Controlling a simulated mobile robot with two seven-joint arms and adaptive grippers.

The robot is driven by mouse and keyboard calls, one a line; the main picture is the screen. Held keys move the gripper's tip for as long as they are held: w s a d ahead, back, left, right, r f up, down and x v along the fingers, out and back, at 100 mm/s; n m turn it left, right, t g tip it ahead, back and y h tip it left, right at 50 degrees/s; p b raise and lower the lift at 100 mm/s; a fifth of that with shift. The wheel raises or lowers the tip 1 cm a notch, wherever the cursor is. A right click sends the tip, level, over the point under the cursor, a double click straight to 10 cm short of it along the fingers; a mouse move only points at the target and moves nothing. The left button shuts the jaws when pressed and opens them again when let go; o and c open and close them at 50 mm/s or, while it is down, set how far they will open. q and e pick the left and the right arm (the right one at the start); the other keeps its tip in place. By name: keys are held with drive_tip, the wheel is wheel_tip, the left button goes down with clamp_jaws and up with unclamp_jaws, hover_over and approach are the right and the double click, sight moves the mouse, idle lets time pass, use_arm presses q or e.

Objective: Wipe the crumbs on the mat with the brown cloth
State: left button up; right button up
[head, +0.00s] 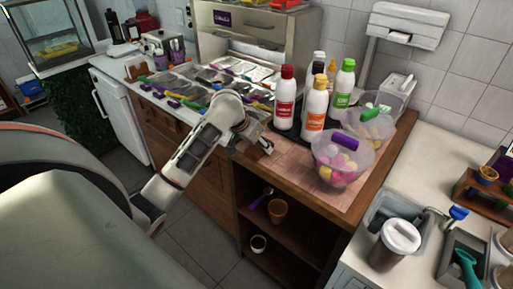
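A pinkish-brown mat (300,167) lies along the front of the wooden counter. I cannot make out crumbs on it at this size. I cannot make out a separate brown cloth either; it may be hidden by my arm or gripper. My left gripper (257,149) is low over the left end of the mat, near the counter's front edge. Its fingers are small and partly covered by my wrist, so I cannot tell whether they are open or hold something. My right gripper is not in view.
Clear bowls, one with colourful round sweets (337,172), stand on the counter's right side. Several sauce bottles (315,108) stand behind the mat. A topping station (190,80) is to the left. Open shelves below hold an orange cup (277,210).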

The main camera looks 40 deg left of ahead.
sight(276, 138)
use_arm(q)
drive_tip(key=shift+w+d+f, duration=0.1)
drive_tip(key=shift+w+d, duration=0.05)
drive_tip(key=shift+w, duration=1)
drive_tip(key=shift+w+d+f, duration=0.1)
drive_tip(key=shift+w, duration=1.05)
drive_tip(key=shift+w+r, duration=0.15)
drive_tip(key=shift+w, duration=1.35)
drive_tip(key=shift+r, duration=0.15)
drive_tip(key=shift+w+r, duration=0.35)
drive_tip(key=shift+r, duration=1.4)
drive_tip(key=shift+w+d+r, duration=0.15)
drive_tip(key=shift+d+r, duration=0.05)
drive_tip(key=shift+r, duration=0.35)
drive_tip(key=shift+s+a+r, duration=0.1)
drive_tip(key=shift+s+r, duration=0.1)
drive_tip(key=shift+r, duration=0.4)
